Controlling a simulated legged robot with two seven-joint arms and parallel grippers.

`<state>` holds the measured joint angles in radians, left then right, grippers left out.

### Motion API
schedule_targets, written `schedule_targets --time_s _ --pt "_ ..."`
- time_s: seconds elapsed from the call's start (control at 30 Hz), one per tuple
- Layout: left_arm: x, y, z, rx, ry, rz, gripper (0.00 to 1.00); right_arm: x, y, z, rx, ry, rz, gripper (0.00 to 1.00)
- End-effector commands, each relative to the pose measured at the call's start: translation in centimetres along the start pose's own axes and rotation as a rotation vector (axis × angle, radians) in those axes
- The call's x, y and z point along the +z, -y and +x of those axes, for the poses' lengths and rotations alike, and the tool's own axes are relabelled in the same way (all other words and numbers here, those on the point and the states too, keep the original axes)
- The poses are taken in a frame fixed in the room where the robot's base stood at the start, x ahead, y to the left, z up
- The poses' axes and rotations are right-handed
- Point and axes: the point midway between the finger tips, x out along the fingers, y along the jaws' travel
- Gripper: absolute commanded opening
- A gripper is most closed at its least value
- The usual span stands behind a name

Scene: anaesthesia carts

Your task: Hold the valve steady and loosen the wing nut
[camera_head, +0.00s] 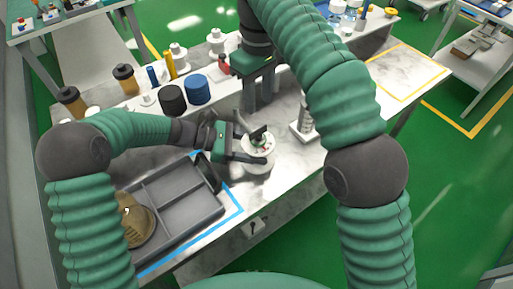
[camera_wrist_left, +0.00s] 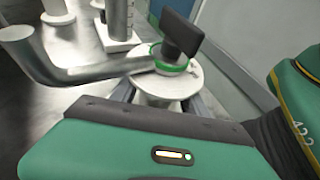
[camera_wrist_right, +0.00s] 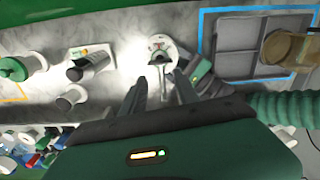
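The valve (camera_head: 258,164) is a white round body with a green ring and a grey bent pipe arm; it stands on the bench. In the left wrist view the valve (camera_wrist_left: 166,88) has a dark flat piece, seemingly the wing nut (camera_wrist_left: 182,36), on top, tilted. My left gripper (camera_head: 255,148) is level, its fingers on either side of the valve body and apparently touching it. My right gripper (camera_head: 262,108) points down above the bench behind the valve. In the right wrist view its fingers (camera_wrist_right: 160,88) are apart and empty, with the valve (camera_wrist_right: 160,46) beyond the tips.
A grey divided tray (camera_head: 183,203) inside blue tape holds a tan jar (camera_head: 138,224), left of the valve. A white stand with a grey cylinder (camera_head: 305,122) is right of the valve. Dark and blue lidded jars (camera_head: 197,90) stand behind. A yellow-taped area (camera_head: 405,72) is clear.

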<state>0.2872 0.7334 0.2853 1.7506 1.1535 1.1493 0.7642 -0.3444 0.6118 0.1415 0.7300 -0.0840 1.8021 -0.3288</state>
Motion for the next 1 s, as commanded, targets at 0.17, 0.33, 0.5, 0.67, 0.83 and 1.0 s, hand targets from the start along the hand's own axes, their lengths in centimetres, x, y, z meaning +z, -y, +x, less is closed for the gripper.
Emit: schedule_targets --time_s 0.17,0.33,0.5,0.67,0.83,1.0 --pt "0.1 0.0 0.0 0.001 0.001 0.001 0.25 0.0 0.0 0.0 0.0 0.0 0.0 0.36" --pt "0.1 0.0 -0.1 0.001 0.002 0.001 0.02 0.0 0.0 0.0 0.0 0.0 0.0 0.36" --pt "0.1 0.0 -0.1 0.001 0.002 0.002 0.0 0.0 0.0 0.0 0.0 0.0 0.0 0.36" --pt "0.2 0.0 -0.1 0.001 0.002 0.002 0.0 0.0 0.0 -0.1 0.0 0.0 0.038 0.28" --pt "0.2 0.0 -0.1 0.001 0.002 0.002 0.0 -0.1 0.0 -0.5 0.001 -0.002 0.357 0.28" --pt "0.2 0.0 -0.1 0.001 0.002 0.002 0.0 -0.1 0.0 -1.1 0.0 -0.003 0.902 0.28"
